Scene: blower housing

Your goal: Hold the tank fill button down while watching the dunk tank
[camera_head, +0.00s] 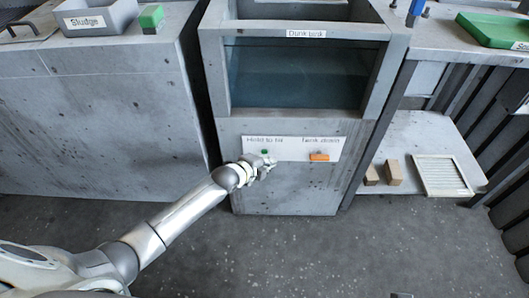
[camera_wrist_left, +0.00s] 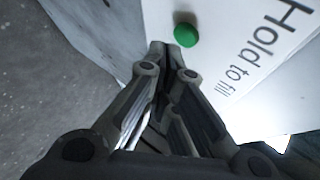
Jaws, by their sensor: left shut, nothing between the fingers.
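The dunk tank (camera_head: 300,75) stands in the middle of the head view, with a window showing dark bluish water or glass. On its front is a white panel with a green "Hold to fill" button (camera_head: 264,152) and an orange drain control (camera_head: 319,157). My left gripper (camera_head: 268,165) is shut and empty, just below the green button at the panel. In the left wrist view the green button (camera_wrist_left: 185,35) lies just beyond and right of the shut fingertips (camera_wrist_left: 165,52). I cannot tell whether they touch it. My right gripper is not in view.
A grey bin labelled Sludge (camera_head: 95,18) and a green block (camera_head: 151,18) sit on the left bench. To the right, a low shelf holds brown blocks (camera_head: 393,173) and a slatted filter (camera_head: 442,176). A green tray (camera_head: 490,30) is above.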

